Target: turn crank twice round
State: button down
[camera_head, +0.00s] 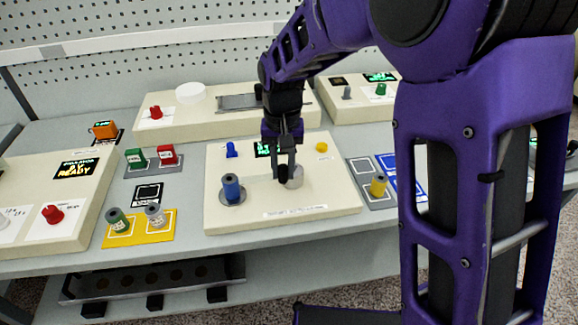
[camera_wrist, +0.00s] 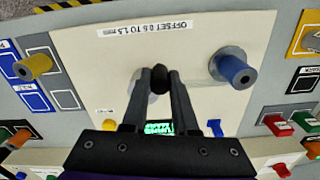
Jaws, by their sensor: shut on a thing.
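My gripper (camera_wrist: 160,75) is shut on the black knob of the crank (camera_wrist: 155,71). The crank's pale grey disc lies partly hidden behind the fingers in the wrist view. In the head view my gripper (camera_head: 284,176) points down at the crank disc (camera_head: 295,183), which sits on the middle of a cream panel (camera_head: 330,175). A blue spool (camera_head: 231,188) stands on a round grey base left of the crank, and it shows upper right in the wrist view (camera_wrist: 236,70). A small green-lit display (camera_wrist: 158,128) is partly covered by the gripper.
A yellow mat (camera_head: 140,238) with green and grey spools lies at left. Red and green blocks (camera_head: 152,158) stand behind it. A yellow spool (camera_head: 378,184) stands right of the panel. A yellow button (camera_head: 321,147) and a blue switch (camera_head: 231,149) sit on the panel's back part.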

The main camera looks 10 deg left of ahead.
jog(key=shift+w+a+r+m+p, duration=0.1)
jog(key=shift+w+a+m+p, duration=0.15)
jog(key=shift+m, duration=0.5)
jog(key=shift+w+a+f+m+p, duration=0.1)
jog(key=shift+a+m, duration=0.2)
jog(key=shift+m, duration=0.4)
jog(key=shift+w+a+r+m+p, duration=0.1)
jog(key=shift+w+a+m, duration=0.15)
jog(key=shift+m, duration=0.5)
jog(key=shift+a, duration=0.1)
jog(key=c, duration=0.7)
grip_release()
notch_tip(320, 180, up, 17)
jog(key=shift+r, duration=0.2)
